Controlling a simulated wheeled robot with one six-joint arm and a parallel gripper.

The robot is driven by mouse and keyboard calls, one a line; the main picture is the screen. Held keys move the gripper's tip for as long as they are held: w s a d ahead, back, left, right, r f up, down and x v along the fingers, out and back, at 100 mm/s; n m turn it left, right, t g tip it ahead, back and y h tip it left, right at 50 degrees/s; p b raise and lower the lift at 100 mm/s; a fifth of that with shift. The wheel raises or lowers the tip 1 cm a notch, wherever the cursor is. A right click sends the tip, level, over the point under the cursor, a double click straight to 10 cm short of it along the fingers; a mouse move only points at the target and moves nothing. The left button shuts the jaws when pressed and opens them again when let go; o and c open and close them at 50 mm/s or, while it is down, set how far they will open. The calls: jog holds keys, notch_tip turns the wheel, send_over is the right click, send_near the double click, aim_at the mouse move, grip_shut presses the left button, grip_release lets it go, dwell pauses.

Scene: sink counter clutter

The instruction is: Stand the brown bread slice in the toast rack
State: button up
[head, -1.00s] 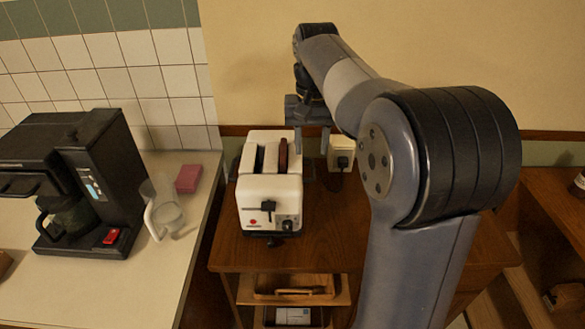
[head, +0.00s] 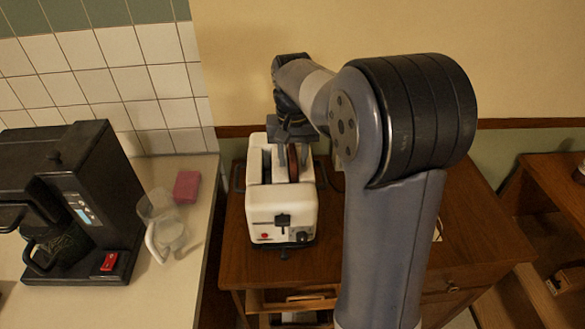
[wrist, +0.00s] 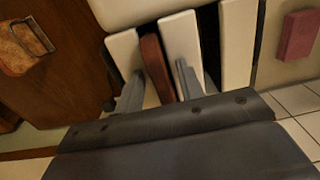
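The brown bread slice (head: 293,160) stands upright in the right-hand slot of a white two-slot toaster (head: 282,203), its top edge showing. In the wrist view the slice (wrist: 156,68) is a reddish-brown strip between the toaster's pale walls (wrist: 123,52). My gripper (wrist: 160,90) is over the toaster, its two grey fingers apart, one on each side of the slice. Gaps show between the fingers and the slice. A brown slice-like object with a metal edge (wrist: 30,42) lies at the wrist view's upper left; I cannot tell whether it belongs to the toast rack.
The toaster stands on a wooden cabinet (head: 232,250). Left of it is a pale counter (head: 205,225) with a black coffee maker (head: 85,190), a clear jug (head: 162,222) and a pink sponge (head: 187,185). My arm hides much of the cabinet's right side.

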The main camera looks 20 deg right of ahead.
grip_shut()
jog(key=shift+r, duration=0.1)
dwell(0.4)
